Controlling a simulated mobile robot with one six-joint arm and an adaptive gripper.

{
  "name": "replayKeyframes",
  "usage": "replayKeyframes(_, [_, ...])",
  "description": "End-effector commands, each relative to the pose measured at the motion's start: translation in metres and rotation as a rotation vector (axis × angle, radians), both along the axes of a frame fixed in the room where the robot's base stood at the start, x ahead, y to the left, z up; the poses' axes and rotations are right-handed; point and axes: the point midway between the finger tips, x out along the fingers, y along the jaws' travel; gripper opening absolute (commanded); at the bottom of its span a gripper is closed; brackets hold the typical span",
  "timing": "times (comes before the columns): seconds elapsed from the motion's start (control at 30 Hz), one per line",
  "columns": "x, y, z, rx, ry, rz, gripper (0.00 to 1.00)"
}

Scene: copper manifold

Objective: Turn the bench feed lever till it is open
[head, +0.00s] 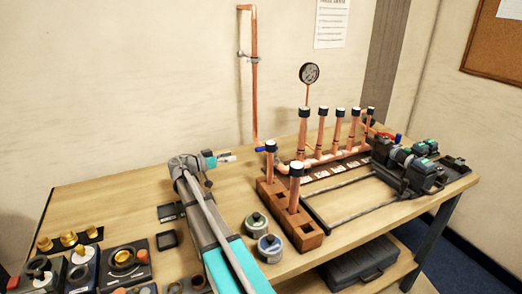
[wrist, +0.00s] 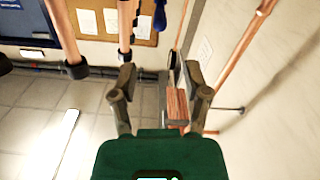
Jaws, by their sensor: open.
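A blue lever (head: 262,149) sits at the left end of the copper manifold (head: 318,160), close to the foot of the vertical wall pipe. A red lever (head: 397,138) shows at the manifold's right end; I cannot tell from a label which is the bench feed. My gripper (head: 229,158) is open and empty, just left of the blue lever and apart from it. In the wrist view my open gripper (wrist: 160,80) has a gap between its fingers, and a blue piece (wrist: 160,16), perhaps the blue lever, shows beyond them at the top.
Capped copper tubes stand in a wooden block (head: 271,195) and along the manifold, close to my gripper's right. A pressure gauge (head: 309,73) rises behind. Two round tins (head: 270,247) stand in front. Fittings in dark trays (head: 123,262) lie at left. Back-left bench is clear.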

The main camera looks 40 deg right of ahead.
Motion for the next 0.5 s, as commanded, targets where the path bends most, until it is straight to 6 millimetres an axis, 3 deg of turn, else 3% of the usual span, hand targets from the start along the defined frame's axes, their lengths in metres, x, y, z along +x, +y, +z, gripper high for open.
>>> replayKeyframes(0.27, [-0.003, -0.015, 0.000, 0.000, 0.000, 0.000, 0.61])
replayKeyframes(0.5, [-0.011, -0.045, 0.000, 0.000, 0.000, -0.001, 0.61])
